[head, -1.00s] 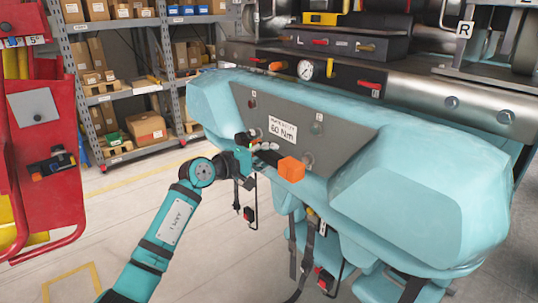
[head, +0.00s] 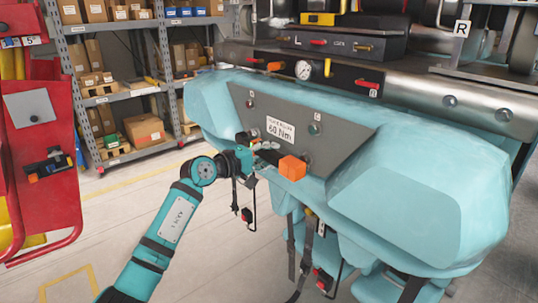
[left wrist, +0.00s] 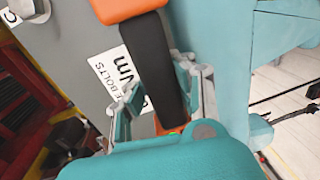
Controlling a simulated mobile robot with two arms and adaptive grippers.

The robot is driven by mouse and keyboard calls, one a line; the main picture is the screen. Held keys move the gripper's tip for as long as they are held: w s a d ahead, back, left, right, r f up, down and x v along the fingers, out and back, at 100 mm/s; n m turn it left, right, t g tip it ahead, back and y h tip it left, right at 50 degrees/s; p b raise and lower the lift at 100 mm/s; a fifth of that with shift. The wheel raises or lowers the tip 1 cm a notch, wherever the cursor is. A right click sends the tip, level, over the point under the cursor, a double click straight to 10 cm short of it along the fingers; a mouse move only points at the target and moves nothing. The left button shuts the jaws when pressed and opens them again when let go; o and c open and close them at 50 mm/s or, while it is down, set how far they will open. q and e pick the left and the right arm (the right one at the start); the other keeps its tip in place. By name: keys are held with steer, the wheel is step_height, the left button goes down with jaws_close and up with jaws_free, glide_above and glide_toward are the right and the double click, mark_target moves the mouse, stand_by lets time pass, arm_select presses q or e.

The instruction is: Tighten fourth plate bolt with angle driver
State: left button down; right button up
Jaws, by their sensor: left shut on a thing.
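The angle driver (head: 292,168) has an orange head and a dark body. In the head view its head is at the lower right of the grey plate (head: 350,145). My left gripper (head: 255,158) is shut around the dark body, which also shows between its fingers in the left wrist view (left wrist: 152,65). The plate has a white label reading 60 Nm (head: 281,130) and bolt spots at its corners, one upper left (head: 250,103) and one upper right (head: 315,129). The orange head hides most of the lower right spot, so contact cannot be told. My right gripper is out of view.
The plate is on a large teal coaster-train body (head: 410,200). Above it are a gauge (head: 303,69) and red-handled valves. A red cart (head: 40,150) stands at the left, and shelves with boxes (head: 140,130) stand behind. Straps hang below the body.

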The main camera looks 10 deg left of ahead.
mark_target(263, 154)
arm_select(q)
steer(key=shift+w+d+r, duration=0.25)
steer(key=shift+w+r, duration=0.05)
steer(key=shift+r, duration=0.05)
stand_by(0.4)
steer(key=shift+b, duration=0.45)
stand_by(0.4)
steer(key=shift+b, duration=0.6)
stand_by(1.2)
steer(key=shift+f+b+v, duration=0.15)
steer(key=shift+b+v, duration=0.1)
steer(key=shift+v, duration=0.85)
steer(key=shift+f+b+v, duration=0.15)
steer(key=shift+b+v, duration=0.05)
steer(key=shift+v, duration=0.9)
